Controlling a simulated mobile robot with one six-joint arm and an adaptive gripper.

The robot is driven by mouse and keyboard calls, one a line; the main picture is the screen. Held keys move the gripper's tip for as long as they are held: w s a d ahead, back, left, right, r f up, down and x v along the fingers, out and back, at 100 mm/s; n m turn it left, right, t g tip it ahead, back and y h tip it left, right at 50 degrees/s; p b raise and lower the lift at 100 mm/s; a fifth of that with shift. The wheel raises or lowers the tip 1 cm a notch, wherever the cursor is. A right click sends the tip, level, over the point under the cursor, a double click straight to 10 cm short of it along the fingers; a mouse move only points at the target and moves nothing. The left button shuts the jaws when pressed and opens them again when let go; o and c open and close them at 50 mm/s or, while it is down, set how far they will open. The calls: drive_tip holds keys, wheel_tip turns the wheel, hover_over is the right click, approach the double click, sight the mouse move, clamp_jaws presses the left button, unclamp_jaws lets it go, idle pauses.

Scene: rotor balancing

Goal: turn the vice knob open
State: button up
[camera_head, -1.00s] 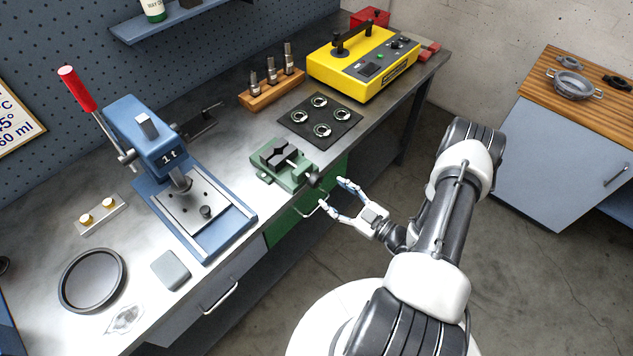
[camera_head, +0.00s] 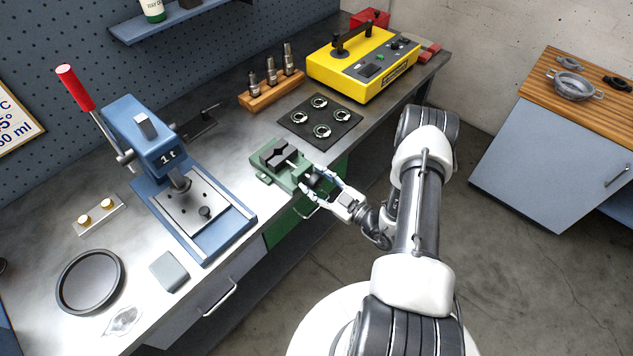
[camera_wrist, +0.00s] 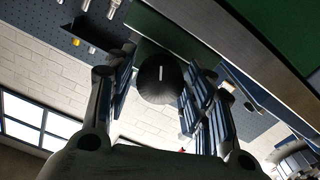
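The green vice (camera_head: 276,164) stands at the front edge of the bench, with dark jaw blocks on top. Its dark knob (camera_wrist: 160,78) shows in the wrist view as a round ribbed end with a pale line mark. My gripper (camera_head: 318,181) is at the knob from the front of the bench, its fingers on either side. In the wrist view my gripper (camera_wrist: 160,92) has its two blue-padded fingers apart, with the knob between them. A gap shows on each side of the knob. The head view partly hides the knob behind the fingers.
A blue press (camera_head: 150,140) with a red lever stands left of the vice. A dark mat with several rings (camera_head: 338,112), a wooden block with metal pins (camera_head: 272,94) and a yellow machine (camera_head: 362,66) lie behind and right. Open floor (camera_head: 500,270) is at right.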

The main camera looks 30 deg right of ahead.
drive_tip(key=c, duration=0.7)
drive_tip(key=shift+c, duration=0.2)
